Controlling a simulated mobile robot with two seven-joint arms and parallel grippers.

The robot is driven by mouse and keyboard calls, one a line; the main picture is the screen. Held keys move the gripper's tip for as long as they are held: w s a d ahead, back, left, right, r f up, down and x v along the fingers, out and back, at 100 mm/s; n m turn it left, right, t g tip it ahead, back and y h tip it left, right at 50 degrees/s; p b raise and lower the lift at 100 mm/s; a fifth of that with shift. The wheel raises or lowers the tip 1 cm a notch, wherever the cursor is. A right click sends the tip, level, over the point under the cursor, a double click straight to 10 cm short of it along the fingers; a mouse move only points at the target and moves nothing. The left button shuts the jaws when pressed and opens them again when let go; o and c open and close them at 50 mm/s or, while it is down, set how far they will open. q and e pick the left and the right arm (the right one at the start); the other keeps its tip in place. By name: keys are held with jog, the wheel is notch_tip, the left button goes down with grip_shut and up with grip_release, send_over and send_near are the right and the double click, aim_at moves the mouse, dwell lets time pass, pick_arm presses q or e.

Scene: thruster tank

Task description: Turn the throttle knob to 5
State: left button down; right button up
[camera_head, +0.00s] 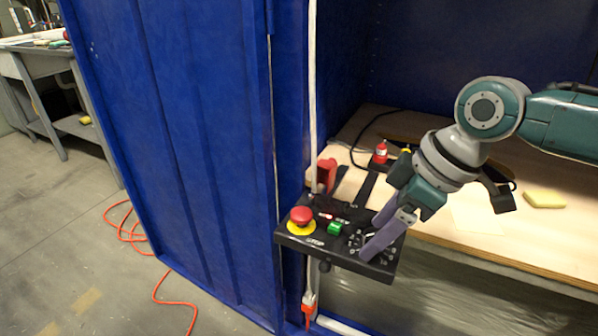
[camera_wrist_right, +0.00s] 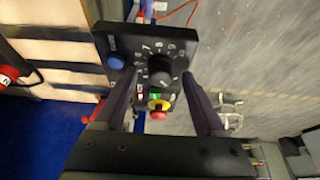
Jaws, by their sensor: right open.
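The black control panel (camera_head: 325,262) juts out from the blue enclosure in the head view. The black throttle knob (camera_wrist_right: 160,70) sits on the panel inside a ring of white marks in the right wrist view. My right gripper (camera_head: 380,238) is open over the panel's right part. In the wrist view its two fingers lie on either side of the knob, with gaps visible. I cannot tell how far down they reach around it. In the head view the fingers largely hide the knob. My left gripper is not in view.
The panel also carries a red emergency stop (camera_head: 301,215) on a yellow base, a green switch (camera_head: 335,228) and a blue button (camera_wrist_right: 116,62). A wooden bench (camera_head: 480,235) with a yellow sponge (camera_head: 544,200) lies behind. An orange cable (camera_head: 170,301) runs over the floor.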

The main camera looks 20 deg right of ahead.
jog(key=shift+c, duration=0.4)
grip_shut()
